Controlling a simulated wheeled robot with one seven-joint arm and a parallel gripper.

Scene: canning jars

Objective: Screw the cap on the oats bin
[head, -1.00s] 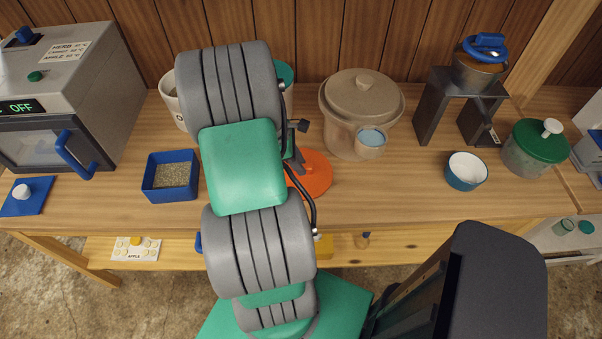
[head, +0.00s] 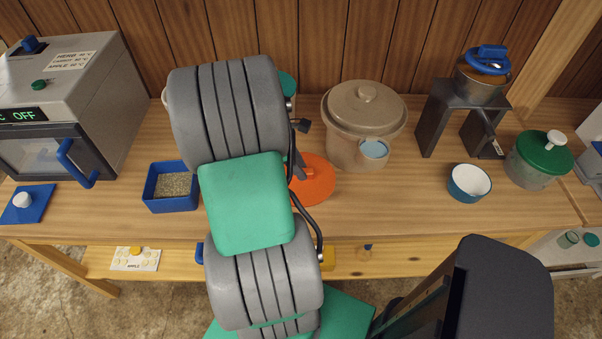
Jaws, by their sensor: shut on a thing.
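An orange round cap (head: 316,188) shows beside my arm, near the middle of the bench; its left part is hidden behind the arm. My gripper (head: 306,173) is mostly hidden by my own arm; a grey part of it meets the top of the orange cap, and it appears shut on this cap. I cannot tell whether the cap touches the bench. The pale oats bin (head: 165,97) stands behind my arm at the back left, with only a sliver of its side visible. Its mouth is hidden.
A blue box of grain (head: 171,203) stands left of my arm. A blue bowl (head: 464,188) is farther right. Bench (head: 420,215) between crock and bowl is clear.

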